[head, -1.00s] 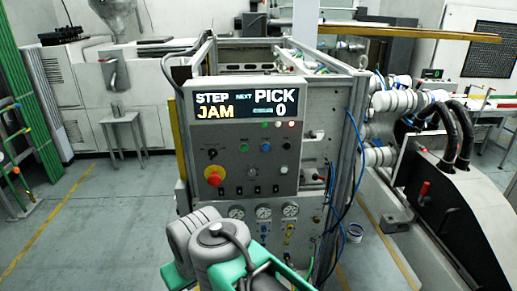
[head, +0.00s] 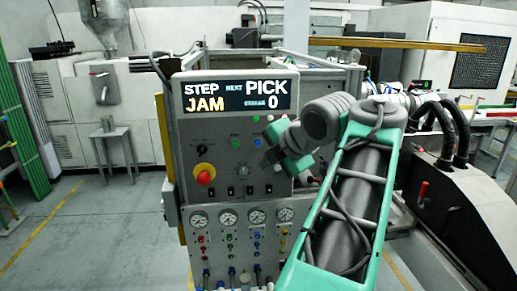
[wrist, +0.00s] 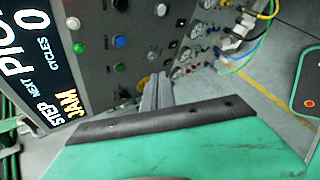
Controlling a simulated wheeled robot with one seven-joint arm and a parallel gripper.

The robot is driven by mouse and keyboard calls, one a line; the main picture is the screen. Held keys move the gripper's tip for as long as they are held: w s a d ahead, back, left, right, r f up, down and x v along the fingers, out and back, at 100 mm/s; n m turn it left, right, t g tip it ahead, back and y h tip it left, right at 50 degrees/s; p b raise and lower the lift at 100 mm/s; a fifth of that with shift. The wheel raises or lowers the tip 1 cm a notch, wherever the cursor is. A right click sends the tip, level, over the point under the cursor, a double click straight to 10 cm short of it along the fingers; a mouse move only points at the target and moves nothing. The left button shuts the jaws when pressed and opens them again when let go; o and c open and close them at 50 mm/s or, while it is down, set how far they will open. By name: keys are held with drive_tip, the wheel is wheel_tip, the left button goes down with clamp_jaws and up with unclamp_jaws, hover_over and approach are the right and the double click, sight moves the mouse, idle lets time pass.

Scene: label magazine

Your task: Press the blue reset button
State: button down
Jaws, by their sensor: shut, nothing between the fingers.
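The blue button (head: 258,144) is a small round button on the grey control panel, right of a green button (head: 235,143). It also shows unobstructed in the wrist view (wrist: 119,42). My gripper (head: 268,158) is in front of the panel, just below and right of the blue button in the head view. In the wrist view its fingers (wrist: 158,78) are shut together and empty, and the blue button lies above and left of their tips. I cannot tell the exact gap to the panel; no contact with the button shows.
The display (head: 238,95) above the buttons reads STEP JAM, NEXT PICK, 0. A red mushroom knob (head: 204,173) on a yellow base and several black switches sit lower on the panel. Round gauges (head: 228,218) are below. Cables (wrist: 245,55) hang near the gauges in the wrist view.

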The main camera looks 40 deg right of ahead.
sight(258, 143)
drive_tip(key=shift+w, duration=0.1)
drive_tip(key=shift+w+d+p, duration=0.35)
drive_tip(key=shift+w+d, duration=0.45)
drive_tip(key=shift+w, duration=0.4)
drive_tip(key=shift+w+d+p, duration=0.35)
drive_tip(key=shift+w+d, duration=0.5)
drive_tip(key=shift+w, duration=0.3)
drive_tip(key=shift+w+d+p, duration=0.35)
drive_tip(key=shift+w+d, duration=0.45)
drive_tip(key=shift+w, duration=0.4)
drive_tip(key=shift+w+d, duration=0.25)
drive_tip(key=shift+w, duration=0.1)
drive_tip(key=shift+w+d, duration=0.2)
drive_tip(key=shift+w, duration=0.1)
drive_tip(key=shift+s+a+f+b, duration=0.1)
drive_tip(key=shift+s+a+b, duration=0.15)
drive_tip(key=shift+s+b, duration=0.2)
drive_tip(key=shift+s+a, duration=0.2)
